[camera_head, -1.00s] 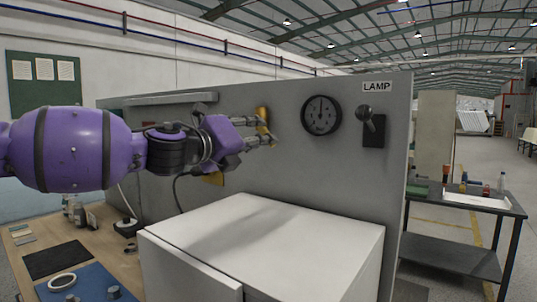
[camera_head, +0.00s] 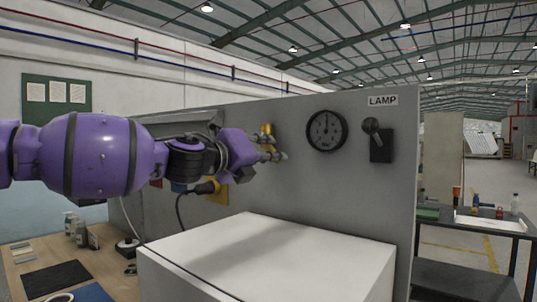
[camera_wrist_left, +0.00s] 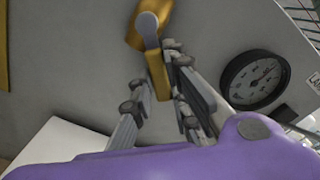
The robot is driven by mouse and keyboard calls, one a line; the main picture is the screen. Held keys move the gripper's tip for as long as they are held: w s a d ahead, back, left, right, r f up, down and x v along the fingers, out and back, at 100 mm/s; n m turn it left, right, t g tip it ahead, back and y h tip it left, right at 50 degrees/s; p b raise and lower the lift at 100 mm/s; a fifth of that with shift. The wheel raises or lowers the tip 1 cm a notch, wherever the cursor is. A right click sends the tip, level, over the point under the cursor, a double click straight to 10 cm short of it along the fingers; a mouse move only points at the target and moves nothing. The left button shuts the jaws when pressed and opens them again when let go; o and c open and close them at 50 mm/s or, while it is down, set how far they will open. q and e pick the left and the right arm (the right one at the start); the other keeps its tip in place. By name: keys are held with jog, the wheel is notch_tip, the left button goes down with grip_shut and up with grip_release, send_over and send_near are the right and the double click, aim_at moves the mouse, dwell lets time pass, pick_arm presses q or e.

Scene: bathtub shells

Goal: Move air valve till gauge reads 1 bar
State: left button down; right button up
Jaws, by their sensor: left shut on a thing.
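The air valve is a yellow fitting with a yellow lever (camera_head: 266,130) on the grey panel, left of the gauge. In the left wrist view the lever (camera_wrist_left: 158,80) hangs from a round grey pivot and points down, slightly tilted. My left gripper (camera_head: 271,147) reaches in from the left, its fingers on either side of the lever, shut on it. The round black gauge (camera_head: 327,130) has a needle pointing roughly upward; its numbers are too small to read. The gauge also shows in the left wrist view (camera_wrist_left: 257,80). My right gripper is out of view.
A lever switch (camera_head: 379,140) under a LAMP label (camera_head: 383,100) is right of the gauge. A white box (camera_head: 270,255) stands below the panel. A yellow plug socket with a black cable (camera_head: 204,188) is below my left wrist. A side table stands at the right.

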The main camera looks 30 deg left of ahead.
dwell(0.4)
pick_arm(q)
jog(key=shift+d+r+n, duration=0.25)
jog(key=shift+r+n, duration=0.05)
jog(key=shift+n, duration=0.5)
jog(key=shift+d+r+n, duration=0.25)
jog(key=shift+r+n, duration=0.05)
jog(key=shift+n, duration=0.5)
jog(key=shift+s+d+r+n, duration=0.15)
jog(key=shift+r+n, duration=0.15)
jog(key=shift+n, duration=0.35)
jog(key=shift+w+d+r+n, duration=0.15)
jog(key=shift+r+n, duration=0.1)
jog(key=shift+n, duration=0.4)
jog(key=shift+s, duration=0.1)
jog(key=c, duration=1.7)
grip_release()
jog(key=shift+r, duration=0.1)
jog(key=s, duration=0.4)
jog(key=s+a, duration=0.1)
jog(key=s, duration=0.7)
jog(key=shift+a, duration=0.35)
